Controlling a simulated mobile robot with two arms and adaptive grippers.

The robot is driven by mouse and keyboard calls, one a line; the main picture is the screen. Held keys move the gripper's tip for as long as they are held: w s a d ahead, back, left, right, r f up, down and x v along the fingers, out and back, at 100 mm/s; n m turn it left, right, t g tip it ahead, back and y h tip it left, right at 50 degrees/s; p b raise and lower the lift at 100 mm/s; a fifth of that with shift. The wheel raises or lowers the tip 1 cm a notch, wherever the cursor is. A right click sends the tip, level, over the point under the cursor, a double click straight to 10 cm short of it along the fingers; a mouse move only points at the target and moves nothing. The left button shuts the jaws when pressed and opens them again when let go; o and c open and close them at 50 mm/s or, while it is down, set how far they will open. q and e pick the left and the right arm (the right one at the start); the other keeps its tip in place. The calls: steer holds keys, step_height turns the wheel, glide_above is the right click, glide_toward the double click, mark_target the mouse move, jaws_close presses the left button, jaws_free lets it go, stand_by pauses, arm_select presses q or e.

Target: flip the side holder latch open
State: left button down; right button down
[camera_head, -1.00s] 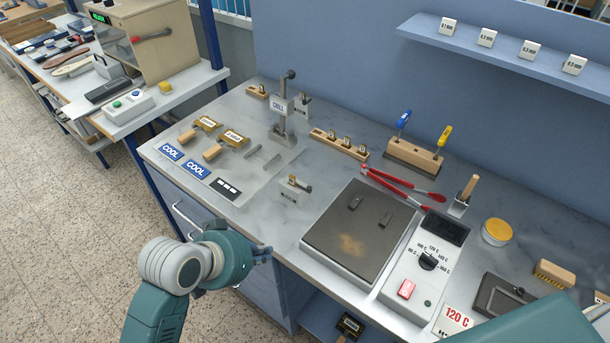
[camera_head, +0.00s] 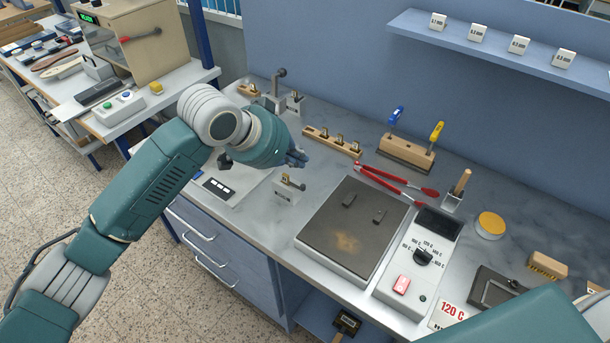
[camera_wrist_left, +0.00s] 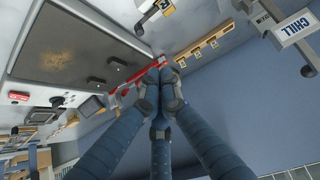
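In the left wrist view a holder (camera_wrist_left: 146,7) with a dark-tipped lever shows at the top edge, partly cut off. My left gripper (camera_head: 298,158) is in the air just behind and above the block in the head view, apart from it. Its fingers (camera_wrist_left: 162,82) come together at the tips, with nothing seen between them. My right gripper is out of view.
The hot plate (camera_head: 350,230) lies right of the holder, with red tongs (camera_head: 395,184) behind it. A wooden rack (camera_head: 333,141) stands at the back. The CHILL stand (camera_wrist_left: 295,27) is partly hidden by my left arm in the head view.

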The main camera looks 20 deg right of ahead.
mark_target(297, 185)
arm_select(q)
steer(key=shift+w+d, duration=0.1)
stand_by(0.3)
step_height(297, 185, down, 8)
steer(key=w+d+p, duration=0.1)
steer(key=d+p, duration=0.1)
steer(key=p, duration=0.3)
stand_by(0.4)
steer(key=shift+r, duration=0.1)
steer(key=shift+a, duration=0.1)
steer(key=shift+m+g, duration=0.3)
steer(key=shift+m, duration=0.2)
